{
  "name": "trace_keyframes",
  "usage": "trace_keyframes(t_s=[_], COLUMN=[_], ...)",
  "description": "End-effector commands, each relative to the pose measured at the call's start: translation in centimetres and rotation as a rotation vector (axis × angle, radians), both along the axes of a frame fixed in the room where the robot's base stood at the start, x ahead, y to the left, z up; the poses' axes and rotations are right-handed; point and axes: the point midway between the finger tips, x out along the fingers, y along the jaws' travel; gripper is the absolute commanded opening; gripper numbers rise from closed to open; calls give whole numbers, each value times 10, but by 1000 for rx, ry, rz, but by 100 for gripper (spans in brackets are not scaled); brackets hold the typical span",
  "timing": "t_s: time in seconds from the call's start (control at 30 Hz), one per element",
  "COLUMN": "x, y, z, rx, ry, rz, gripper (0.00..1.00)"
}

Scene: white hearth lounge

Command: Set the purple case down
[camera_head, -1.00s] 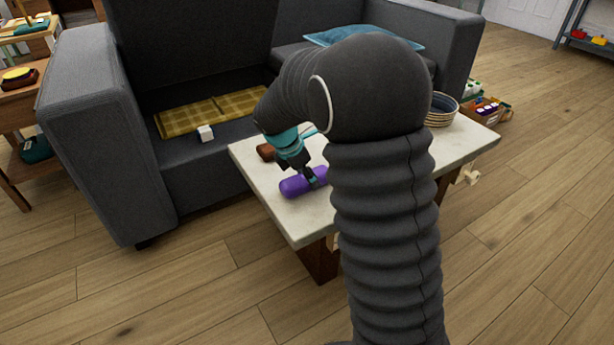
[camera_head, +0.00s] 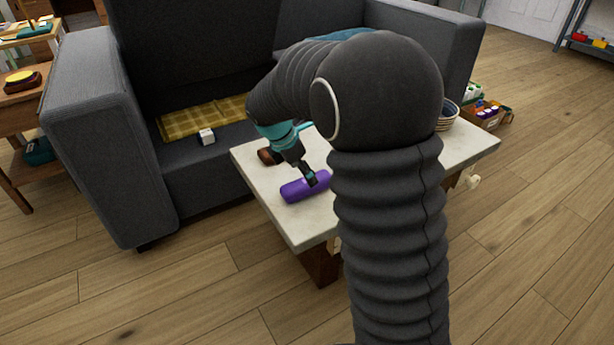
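The purple case (camera_head: 304,189) lies along the near left part of the pale tabletop (camera_head: 296,228), seemingly resting on it. My gripper (camera_head: 310,179) is directly above it, with dark fingertips overlapping the case's upper middle in the picture. The finger gap is too small and partly hidden, so I cannot tell whether the fingers grip the case or stand open around it. My arm hides the middle of the table and part of the area right of the case.
A brown object (camera_head: 266,156) lies behind the case on the table. A woven basket (camera_head: 449,113) stands at the table's far right. A grey sofa (camera_head: 190,170) with a yellow checked cloth (camera_head: 185,122) and a small white cube (camera_head: 206,137) is behind. Bare tabletop lies in front of the case.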

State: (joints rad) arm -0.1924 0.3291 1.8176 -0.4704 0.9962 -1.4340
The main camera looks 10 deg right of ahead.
Motion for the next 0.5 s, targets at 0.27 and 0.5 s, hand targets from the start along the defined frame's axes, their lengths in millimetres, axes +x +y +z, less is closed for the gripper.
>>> trace_keyframes(t_s=[0.27, 0.5], x=[-6, -10], y=[20, 28], z=[51, 71], rx=[1, 1], ry=[-2, -1], rz=[2, -1], gripper=[82, 82])
